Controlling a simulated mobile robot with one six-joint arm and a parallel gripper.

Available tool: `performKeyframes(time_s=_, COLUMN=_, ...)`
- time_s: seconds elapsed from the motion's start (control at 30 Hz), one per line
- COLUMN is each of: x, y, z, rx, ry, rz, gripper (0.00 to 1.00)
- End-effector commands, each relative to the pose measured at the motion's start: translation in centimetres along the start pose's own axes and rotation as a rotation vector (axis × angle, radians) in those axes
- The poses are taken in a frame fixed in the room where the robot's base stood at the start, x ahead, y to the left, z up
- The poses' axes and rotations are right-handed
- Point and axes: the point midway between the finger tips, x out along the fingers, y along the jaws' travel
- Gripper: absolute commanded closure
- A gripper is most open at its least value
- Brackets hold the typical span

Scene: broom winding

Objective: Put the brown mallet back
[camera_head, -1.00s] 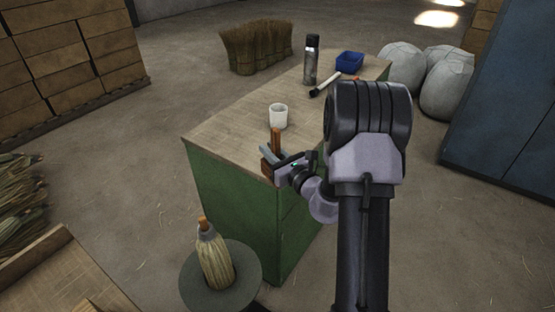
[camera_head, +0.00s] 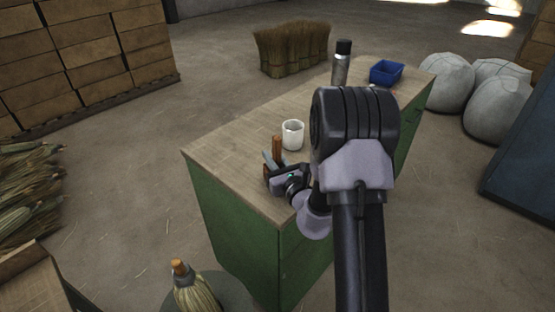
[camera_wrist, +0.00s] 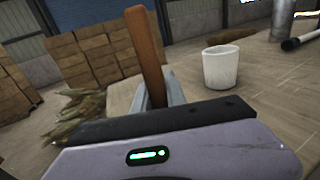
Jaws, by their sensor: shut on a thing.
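The brown mallet (camera_head: 277,146) shows as an upright brown wooden handle held in my gripper (camera_head: 270,165). In the wrist view the brown mallet (camera_wrist: 146,55) rises between the grey fingers, leaning slightly left. Its lower part is hidden behind the gripper body. My gripper is shut on it, over the near part of the workbench top (camera_head: 225,150). I cannot tell how high the mallet is above the wood.
A white cup (camera_head: 292,135) stands just behind and right of the mallet. A dark-capped metal flask (camera_head: 341,68) and a blue bin (camera_head: 386,73) stand at the bench's far end. A broom head (camera_head: 192,290) is at the lower left. The bench's left side is clear.

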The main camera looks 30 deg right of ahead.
Motion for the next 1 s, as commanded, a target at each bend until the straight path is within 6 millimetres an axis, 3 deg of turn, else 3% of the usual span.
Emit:
performKeyframes(time_s=0.3, x=0.0, y=0.0, z=-0.2, rx=0.0, ry=0.001, rz=0.0, gripper=1.0)
performKeyframes(time_s=0.33, x=0.0, y=0.0, z=-0.1, rx=0.0, ry=0.001, rz=0.0, gripper=0.78)
performKeyframes(time_s=0.4, x=0.0, y=0.0, z=-0.1, rx=0.0, ry=0.001, rz=0.0, gripper=0.64)
performKeyframes(time_s=0.43, x=0.0, y=0.0, z=-0.1, rx=0.0, ry=0.001, rz=0.0, gripper=0.62)
performKeyframes(time_s=0.77, x=0.0, y=0.0, z=0.3, rx=0.0, ry=0.001, rz=0.0, gripper=0.62)
performKeyframes(time_s=0.87, x=-1.3, y=-0.2, z=0.2, rx=0.0, ry=0.004, rz=-0.002, gripper=0.62)
performKeyframes(time_s=1.0, x=-4.8, y=-0.2, z=0.2, rx=0.002, ry=0.005, rz=-0.003, gripper=0.62)
